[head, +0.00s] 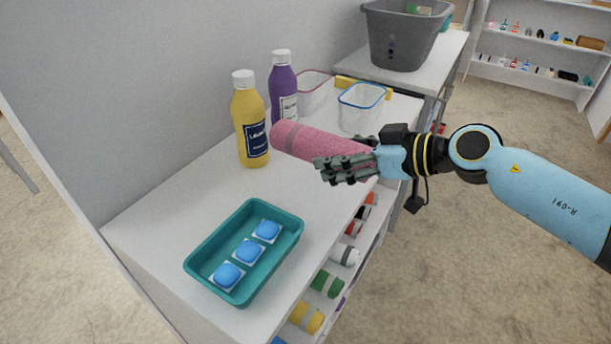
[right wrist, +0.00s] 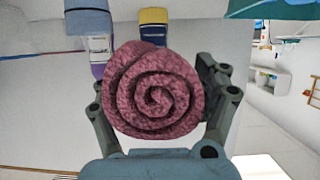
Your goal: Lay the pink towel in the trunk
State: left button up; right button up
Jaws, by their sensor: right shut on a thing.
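The pink towel (head: 318,142) is a tight roll with a greyish band near one end. My right gripper (head: 345,168) is shut on it and holds it level above the right part of the white tabletop. In the right wrist view, the spiral end of the towel (right wrist: 155,98) faces the camera between the fingers. My left gripper is not in view. I cannot make out a trunk in these frames.
A yellow bottle (head: 250,120) and a purple bottle (head: 283,85) stand behind the towel, near clear bins (head: 362,108). A teal tray (head: 203,246) holds blue pieces in front. Several coloured rolls (head: 326,284) lie on the shelf below. A grey tub (head: 402,42) stands on the far table.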

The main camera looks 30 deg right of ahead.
jog(key=b, duration=0.1)
send_over(306, 199)
jog(key=f, duration=0.3)
jog(key=shift+s+d+f, duration=0.2)
jog(key=shift+d, duration=0.1)
jog(key=shift+w+a+f, duration=0.1)
jog(key=shift+w+a, duration=0.05)
jog(key=shift+a, duration=0.1)
jog(key=shift+f, duration=0.2)
notch_tip(306, 199, down, 4)
jog(key=b, duration=0.2)
jog(key=shift+b, duration=0.4)
jog(key=shift+r, duration=0.15)
jog(key=o, duration=1.3)
